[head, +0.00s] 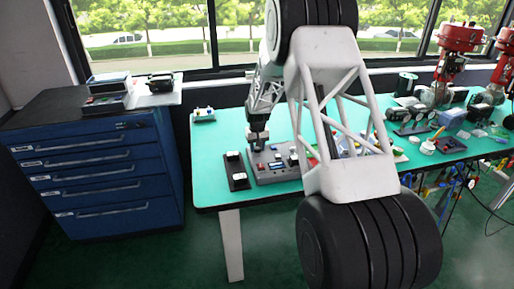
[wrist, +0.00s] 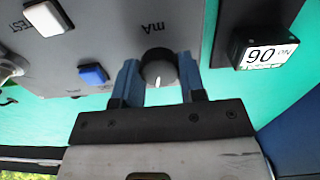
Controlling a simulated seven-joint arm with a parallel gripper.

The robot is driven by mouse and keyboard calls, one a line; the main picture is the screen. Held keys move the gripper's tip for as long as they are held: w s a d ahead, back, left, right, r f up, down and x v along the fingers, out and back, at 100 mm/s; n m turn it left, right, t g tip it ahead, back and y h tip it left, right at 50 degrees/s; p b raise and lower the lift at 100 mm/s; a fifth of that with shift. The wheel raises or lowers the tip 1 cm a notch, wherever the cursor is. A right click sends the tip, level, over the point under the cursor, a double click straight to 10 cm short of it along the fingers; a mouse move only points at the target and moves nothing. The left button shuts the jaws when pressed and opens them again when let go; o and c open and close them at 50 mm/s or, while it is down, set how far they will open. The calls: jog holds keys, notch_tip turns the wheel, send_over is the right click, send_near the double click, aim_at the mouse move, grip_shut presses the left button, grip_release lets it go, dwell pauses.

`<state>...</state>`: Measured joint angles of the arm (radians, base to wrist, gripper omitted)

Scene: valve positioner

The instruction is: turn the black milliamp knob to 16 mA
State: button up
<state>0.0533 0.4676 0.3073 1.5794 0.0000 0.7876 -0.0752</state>
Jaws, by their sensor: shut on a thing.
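The black milliamp knob (wrist: 158,68) sits on the grey panel (wrist: 110,28), with the label "mA" beside it. A white pointer mark shows on the knob's lower side in the wrist view. My gripper (wrist: 158,80) has its blue fingers on both sides of the knob and is shut on it. In the head view my gripper (head: 258,138) is down at the left part of the panel (head: 275,172) on the green table. The knob is too small to make out there. I cannot read any scale marks around the knob.
A blue button (wrist: 93,74) and a white switch (wrist: 45,18) are on the panel near the knob. A black box with a display reading "90" (wrist: 265,55) stands beside the panel. The green table (head: 228,110) holds red-topped valves (head: 462,38) at right.

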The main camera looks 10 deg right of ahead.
jog(key=shift+m, duration=1.1)
jog(key=o, duration=0.9)
jog(key=shift+r, duration=0.1)
notch_tip(320, 180, up, 7)
jog(key=shift+f, duration=0.1)
jog(key=shift+r, duration=0.4)
jog(key=shift+r, duration=0.1)
